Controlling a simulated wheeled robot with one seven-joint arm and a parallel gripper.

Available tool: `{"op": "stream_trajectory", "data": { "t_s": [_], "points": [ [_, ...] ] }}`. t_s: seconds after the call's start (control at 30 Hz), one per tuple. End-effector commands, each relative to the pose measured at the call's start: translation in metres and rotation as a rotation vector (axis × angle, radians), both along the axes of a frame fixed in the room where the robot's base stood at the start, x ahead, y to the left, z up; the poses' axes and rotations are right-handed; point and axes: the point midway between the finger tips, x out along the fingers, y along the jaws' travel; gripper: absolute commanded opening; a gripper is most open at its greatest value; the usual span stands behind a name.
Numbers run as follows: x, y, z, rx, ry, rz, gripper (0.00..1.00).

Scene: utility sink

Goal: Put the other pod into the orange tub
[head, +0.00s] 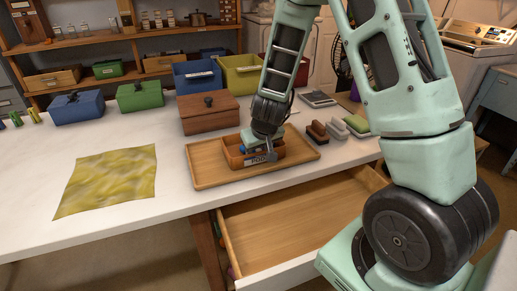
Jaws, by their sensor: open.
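The orange tub (236,160) stands on a wooden tray on the white counter, with a label on its front that I cannot read surely. Something small and blue (243,150) shows inside it; I cannot tell whether this is a pod. My gripper (265,149) points down at the tub's right part, its fingers at or just inside the rim. It is open; the arm and fingers hide part of the tub's inside. No pod can be made out surely elsewhere.
The wooden tray (205,178) has free room around the tub. A brown lidded box (208,117) stands behind it; brushes and sponges (337,130) lie to the right. An open, seemingly empty drawer (300,215) juts out below. A yellow cloth (108,180) lies left.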

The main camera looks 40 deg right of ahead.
Motion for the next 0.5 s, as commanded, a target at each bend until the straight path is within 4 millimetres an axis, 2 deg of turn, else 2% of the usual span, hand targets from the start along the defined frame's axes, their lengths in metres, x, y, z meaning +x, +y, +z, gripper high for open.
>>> {"op": "stream_trajectory", "data": {
  "t_s": [0.3, 0.5],
  "points": [
    [-0.025, 0.011, 0.063, -0.001, -0.006, 0.003, 0.48],
    [-0.04, 0.016, 0.093, -0.001, -0.004, 0.0, 0.48]
  ]
}}
